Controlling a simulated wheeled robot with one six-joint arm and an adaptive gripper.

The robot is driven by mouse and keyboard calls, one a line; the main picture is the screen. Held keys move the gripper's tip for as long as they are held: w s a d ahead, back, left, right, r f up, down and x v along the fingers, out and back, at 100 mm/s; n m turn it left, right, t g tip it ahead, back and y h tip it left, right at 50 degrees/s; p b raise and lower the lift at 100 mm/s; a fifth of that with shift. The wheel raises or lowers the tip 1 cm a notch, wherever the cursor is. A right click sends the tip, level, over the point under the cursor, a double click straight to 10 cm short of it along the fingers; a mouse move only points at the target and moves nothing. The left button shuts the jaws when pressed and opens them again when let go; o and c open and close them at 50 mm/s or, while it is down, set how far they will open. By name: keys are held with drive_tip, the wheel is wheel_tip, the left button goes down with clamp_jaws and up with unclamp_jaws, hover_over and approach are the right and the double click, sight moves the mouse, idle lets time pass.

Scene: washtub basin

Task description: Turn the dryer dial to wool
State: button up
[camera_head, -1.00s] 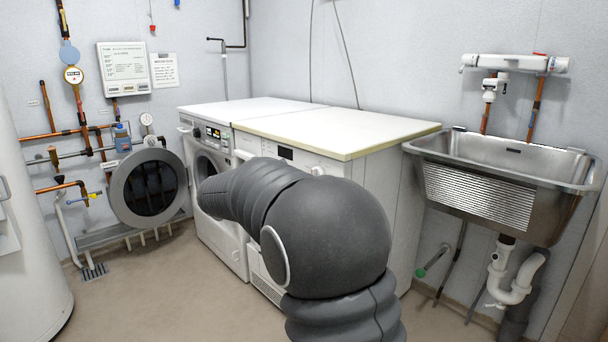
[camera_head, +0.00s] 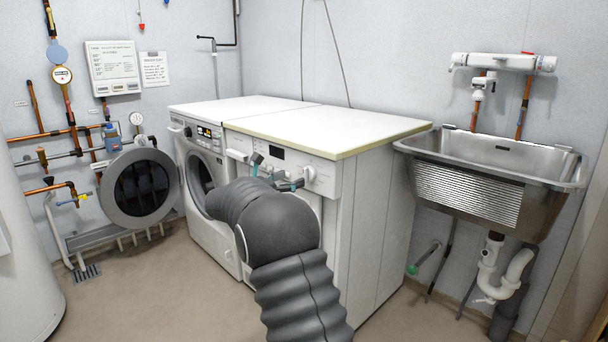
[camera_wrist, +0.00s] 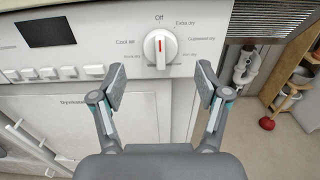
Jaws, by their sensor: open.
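The dryer (camera_head: 362,215) is the white machine nearer the sink. Its white round dial (camera_head: 309,174) is on the front panel near the right corner. In the wrist view the dial (camera_wrist: 160,48) has a red mark pointing up towards "Off". "Extra dry" and "Cupboard dry" are printed to its right, "Cool air" to its left; lower labels are too small to read surely. My gripper (camera_head: 278,171) is open in front of the panel. In the wrist view my gripper (camera_wrist: 160,84) has its fingers apart below the dial, one towards each side, holding nothing.
The panel has a dark display (camera_wrist: 52,32) and a row of buttons (camera_wrist: 55,73) left of the dial. A washing machine (camera_head: 215,150) adjoins the dryer's left. A steel sink (camera_head: 470,190) hangs to the right. The floor (camera_head: 170,285) at the front left is clear.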

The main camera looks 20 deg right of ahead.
sight(303, 174)
drive_tip(key=x, duration=0.6)
drive_tip(key=shift+d, duration=0.1)
drive_tip(key=c, duration=1.1)
